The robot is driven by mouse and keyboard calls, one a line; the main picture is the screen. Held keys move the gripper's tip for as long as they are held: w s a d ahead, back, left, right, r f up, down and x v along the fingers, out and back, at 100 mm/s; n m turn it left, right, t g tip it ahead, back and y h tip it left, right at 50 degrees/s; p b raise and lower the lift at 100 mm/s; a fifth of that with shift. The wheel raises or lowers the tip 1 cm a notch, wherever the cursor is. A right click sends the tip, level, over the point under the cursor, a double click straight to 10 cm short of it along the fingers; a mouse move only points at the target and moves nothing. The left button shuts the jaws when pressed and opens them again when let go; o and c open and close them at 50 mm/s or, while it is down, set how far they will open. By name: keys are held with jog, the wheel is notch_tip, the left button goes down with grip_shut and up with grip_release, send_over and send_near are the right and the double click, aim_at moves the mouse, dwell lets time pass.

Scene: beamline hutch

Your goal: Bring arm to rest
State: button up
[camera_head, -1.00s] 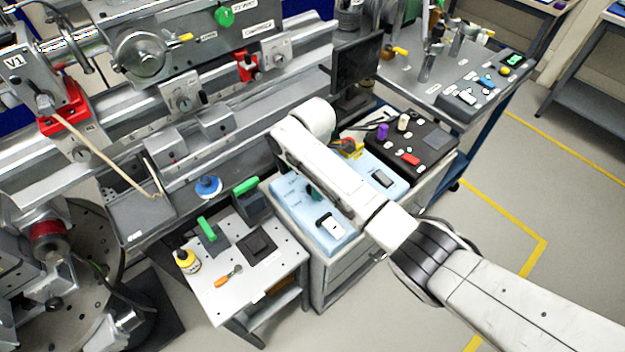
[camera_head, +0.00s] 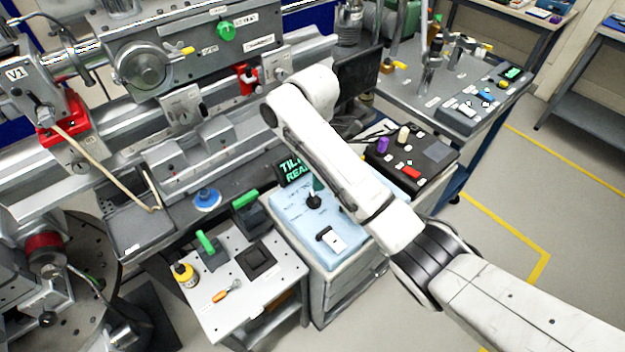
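My white arm reaches in from the lower right, over the control cabinet, and bends at its elbow near the monitor. My gripper is not visible; the far end of the arm is hidden behind its own links.
A black panel (camera_head: 436,158) and a monitor (camera_head: 357,78) stand close to the arm. Beamline rails (camera_head: 105,163) run behind. Floor at right is clear.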

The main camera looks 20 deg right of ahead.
jog(key=shift+r, duration=0.45)
